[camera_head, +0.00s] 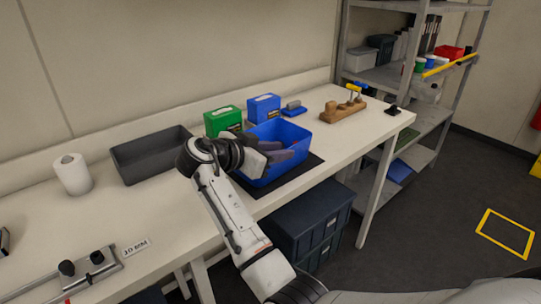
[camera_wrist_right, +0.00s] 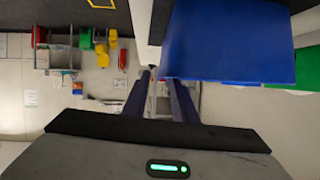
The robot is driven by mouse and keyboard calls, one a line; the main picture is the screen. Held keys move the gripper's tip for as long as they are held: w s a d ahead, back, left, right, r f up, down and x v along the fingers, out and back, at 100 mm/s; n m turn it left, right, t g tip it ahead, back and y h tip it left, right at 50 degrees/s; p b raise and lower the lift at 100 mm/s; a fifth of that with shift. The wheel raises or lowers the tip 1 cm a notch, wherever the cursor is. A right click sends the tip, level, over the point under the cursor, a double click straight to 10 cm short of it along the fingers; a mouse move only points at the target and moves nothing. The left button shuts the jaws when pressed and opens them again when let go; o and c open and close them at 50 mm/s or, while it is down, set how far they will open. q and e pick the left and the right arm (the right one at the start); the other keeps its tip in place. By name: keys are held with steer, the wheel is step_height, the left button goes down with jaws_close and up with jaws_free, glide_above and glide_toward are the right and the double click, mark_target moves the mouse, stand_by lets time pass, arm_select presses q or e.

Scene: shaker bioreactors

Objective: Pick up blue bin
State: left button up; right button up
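The blue bin (camera_head: 294,167) sits upright on a dark mat (camera_head: 313,165) on the white bench. My right gripper (camera_head: 285,153) overlaps the bin's left side and opening in the head view. In the right wrist view, the two fingers (camera_wrist_right: 160,80) stand apart, with the bin's blue wall (camera_wrist_right: 230,45) just beyond them and to the right. I cannot tell whether a finger touches the bin or whether its rim lies between them. Part of the bin's left wall and inside is hidden by the gripper. My left gripper is not in view.
A grey tray (camera_head: 150,158), green box (camera_head: 222,121) and blue box (camera_head: 263,108) stand near the bin. A wooden holder (camera_head: 343,111) is to the right, a paper roll (camera_head: 72,174) to the left. Dark crates (camera_head: 308,222) lie below. A shelf rack (camera_head: 385,75) stands behind.

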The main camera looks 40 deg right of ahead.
steer(key=x, duration=0.3)
steer(key=shift+d+f, duration=0.2)
steer(key=shift+d, duration=0.1)
jaws_close()
stand_by(1.1)
